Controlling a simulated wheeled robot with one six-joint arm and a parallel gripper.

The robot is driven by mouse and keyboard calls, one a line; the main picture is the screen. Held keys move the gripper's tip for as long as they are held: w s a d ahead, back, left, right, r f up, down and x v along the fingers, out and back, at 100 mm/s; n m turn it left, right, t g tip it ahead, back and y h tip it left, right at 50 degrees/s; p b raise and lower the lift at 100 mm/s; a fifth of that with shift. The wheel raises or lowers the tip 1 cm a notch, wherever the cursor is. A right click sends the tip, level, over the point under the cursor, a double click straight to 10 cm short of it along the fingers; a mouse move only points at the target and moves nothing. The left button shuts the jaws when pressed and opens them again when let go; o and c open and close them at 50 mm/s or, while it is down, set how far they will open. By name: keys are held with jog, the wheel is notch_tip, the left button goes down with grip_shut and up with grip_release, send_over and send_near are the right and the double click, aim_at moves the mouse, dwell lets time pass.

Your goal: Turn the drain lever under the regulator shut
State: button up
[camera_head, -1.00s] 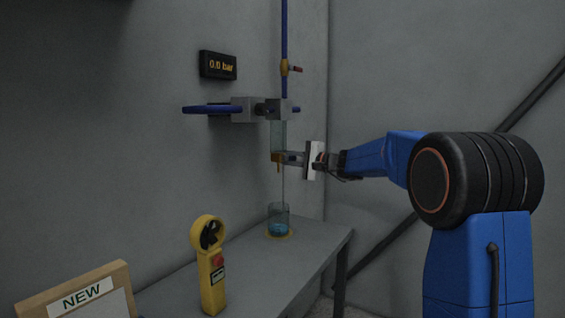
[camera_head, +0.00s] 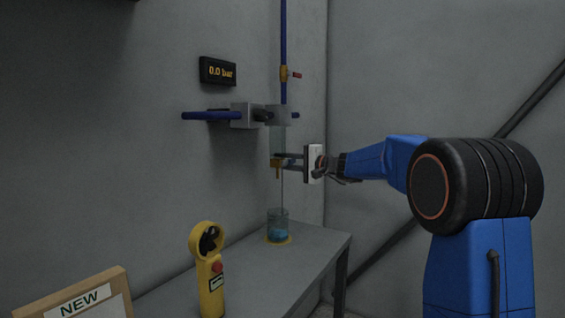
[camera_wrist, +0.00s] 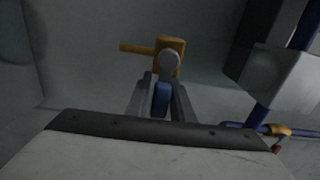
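The drain (camera_head: 277,162) is a small orange-yellow valve under the clear bowl (camera_head: 278,138) of the grey regulator block (camera_head: 279,115). In the wrist view the drain body (camera_wrist: 170,45) shows at the top centre, its spout pointing left. A grey round hub and a blue lever (camera_wrist: 161,100) stand out from it toward me. My gripper (camera_head: 289,161) is level with the drain, its two fingers apart. In the wrist view my gripper (camera_wrist: 161,92) has one finger on each side of the blue lever. Narrow gaps seem to show, so I see no firm grip.
A beaker (camera_head: 278,222) with blue liquid stands below the drain on the grey table (camera_head: 240,275); a thin line runs down toward it. A display (camera_head: 218,71) reads 0.0 bar.

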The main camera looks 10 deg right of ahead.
jog(key=shift+o, duration=0.9)
jog(key=v, duration=1.7)
jog(key=shift+d, duration=0.2)
jog(key=shift+s+r, duration=0.15)
